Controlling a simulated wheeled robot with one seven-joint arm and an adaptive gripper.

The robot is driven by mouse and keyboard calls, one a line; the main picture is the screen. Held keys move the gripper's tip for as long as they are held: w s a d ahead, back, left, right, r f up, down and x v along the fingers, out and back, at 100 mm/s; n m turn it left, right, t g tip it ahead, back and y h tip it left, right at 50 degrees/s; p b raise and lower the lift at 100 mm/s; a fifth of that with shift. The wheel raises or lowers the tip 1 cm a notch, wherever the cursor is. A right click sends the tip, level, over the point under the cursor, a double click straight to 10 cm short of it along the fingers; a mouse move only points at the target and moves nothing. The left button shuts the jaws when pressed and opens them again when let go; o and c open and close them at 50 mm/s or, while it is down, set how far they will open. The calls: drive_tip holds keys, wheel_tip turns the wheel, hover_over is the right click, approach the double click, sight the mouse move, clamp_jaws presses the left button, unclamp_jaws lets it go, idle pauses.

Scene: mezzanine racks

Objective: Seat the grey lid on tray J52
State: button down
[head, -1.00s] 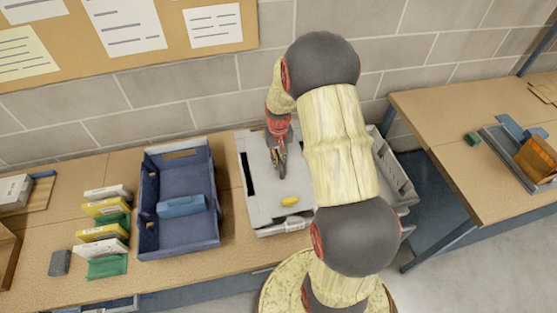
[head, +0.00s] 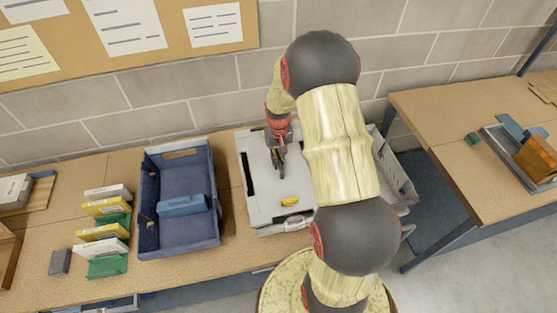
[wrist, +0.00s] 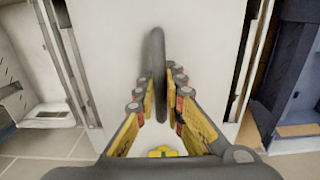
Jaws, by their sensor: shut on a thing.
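The grey lid (head: 262,192) is a flat pale panel with an upright dark handle (wrist: 158,75). My gripper (head: 279,165) is shut on this handle; both finger pads flank it in the wrist view (wrist: 160,105). The lid lies over a pale grey tray (head: 262,231) with a white label on its front wall; I cannot read the label. Dark gaps show along the tray's side in both views. Whether the lid touches the rim all round cannot be told. My arm hides the tray's right part.
A small yellow thing (head: 290,201) shows near the tray's front. A blue tray (head: 150,240) holding a blue block stands left. A grey crate (head: 398,178) stands right, partly behind my arm. Several small boxes (head: 103,208) lie farther left. The wall is close behind.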

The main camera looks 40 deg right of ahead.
drive_tip(key=shift+f+b, duration=0.35)
drive_tip(key=shift+f, duration=0.25)
drive_tip(key=c, duration=2.2)
unclamp_jaws()
drive_tip(key=shift+o, duration=0.2)
drive_tip(key=shift+r, duration=0.1)
drive_tip(key=shift+r+p, duration=3.35)
drive_tip(key=shift+r, duration=2.1)
